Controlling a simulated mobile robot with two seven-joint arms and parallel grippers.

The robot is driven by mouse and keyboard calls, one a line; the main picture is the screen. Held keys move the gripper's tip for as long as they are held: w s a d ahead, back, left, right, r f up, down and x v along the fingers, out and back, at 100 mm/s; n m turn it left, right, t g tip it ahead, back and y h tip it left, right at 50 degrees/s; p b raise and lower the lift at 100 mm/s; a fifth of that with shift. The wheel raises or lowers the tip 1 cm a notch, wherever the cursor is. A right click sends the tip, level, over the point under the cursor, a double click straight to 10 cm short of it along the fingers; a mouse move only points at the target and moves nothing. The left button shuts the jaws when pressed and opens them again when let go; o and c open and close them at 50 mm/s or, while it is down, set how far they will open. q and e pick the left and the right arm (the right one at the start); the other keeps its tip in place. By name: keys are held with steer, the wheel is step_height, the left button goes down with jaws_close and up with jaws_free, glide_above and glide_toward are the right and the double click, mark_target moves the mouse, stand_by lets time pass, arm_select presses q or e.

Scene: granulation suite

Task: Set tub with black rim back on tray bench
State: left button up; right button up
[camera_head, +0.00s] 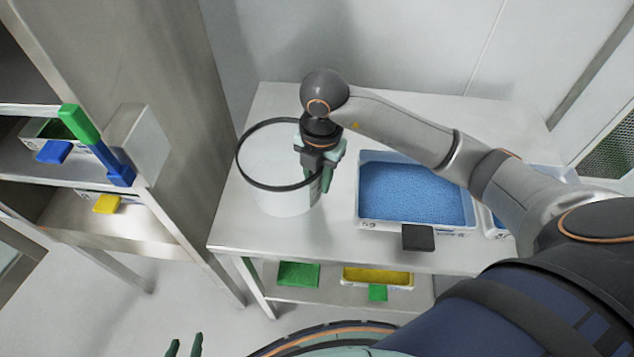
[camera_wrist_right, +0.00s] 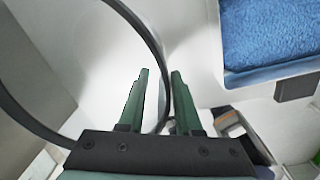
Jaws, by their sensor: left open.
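The tub with the black rim (camera_head: 285,195) is white and round and stands upright at the left end of the light grey tray bench (camera_head: 330,243). Its black rim also shows in the right wrist view (camera_wrist_right: 150,38). My right gripper (camera_head: 313,178) reaches down at the tub's right edge. In the right wrist view the green fingers (camera_wrist_right: 160,75) stand apart on either side of the rim, with a gap on the left finger's side. The rim runs close to the right finger. My left gripper (camera_head: 184,346) shows only its green fingertips, apart, at the bottom edge, away from the bench.
A tray of blue granules (camera_head: 415,192) with a black tab stands right of the tub. Another blue tray (camera_head: 497,226) is partly behind my right arm. Green and yellow trays (camera_head: 378,275) sit on the lower shelf. A metal cabinet (camera_head: 150,60) stands left.

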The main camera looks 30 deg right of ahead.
step_height(320, 180, up, 10)
steer(key=p, duration=0.1)
steer(key=shift+s+f, duration=0.2)
